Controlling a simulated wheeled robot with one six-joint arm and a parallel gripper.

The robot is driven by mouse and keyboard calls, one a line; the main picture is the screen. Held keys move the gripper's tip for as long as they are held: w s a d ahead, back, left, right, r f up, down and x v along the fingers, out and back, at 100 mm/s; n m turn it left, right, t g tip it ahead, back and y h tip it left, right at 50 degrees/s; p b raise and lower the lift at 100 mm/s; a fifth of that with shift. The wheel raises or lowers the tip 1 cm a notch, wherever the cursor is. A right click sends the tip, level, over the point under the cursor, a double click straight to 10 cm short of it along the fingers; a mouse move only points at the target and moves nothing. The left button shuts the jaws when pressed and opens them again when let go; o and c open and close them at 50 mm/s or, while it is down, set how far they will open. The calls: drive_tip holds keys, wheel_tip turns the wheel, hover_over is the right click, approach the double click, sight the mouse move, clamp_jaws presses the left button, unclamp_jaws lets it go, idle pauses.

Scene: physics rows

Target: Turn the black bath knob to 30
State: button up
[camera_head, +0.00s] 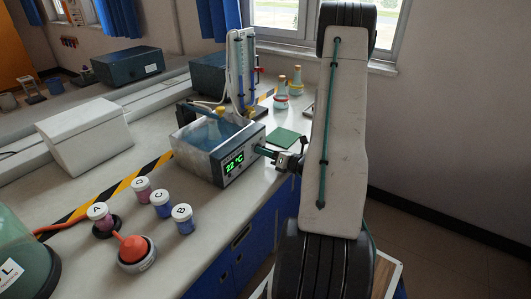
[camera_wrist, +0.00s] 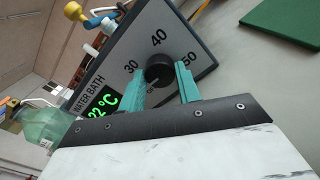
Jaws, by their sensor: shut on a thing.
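The knob's pointer cannot be made out. In the head view my gripper (camera_head: 269,154) reaches the front of the bath from the right, and the knob is hidden there.
Lidded jars, among them B (camera_head: 182,220) and C (camera_head: 161,204), stand in front of the bath beside an orange-topped device (camera_head: 135,250). A green pad (camera_head: 283,138) lies right of the bath. A white box (camera_head: 85,135) stands at left.

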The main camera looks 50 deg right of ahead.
drive_tip(key=o, duration=1)
drive_tip(key=shift+s, duration=0.1)
drive_tip(key=s, duration=0.7)
drive_tip(key=shift+d, duration=0.35)
drive_tip(key=shift+s, duration=0.35)
drive_tip(key=shift+a, duration=0.15)
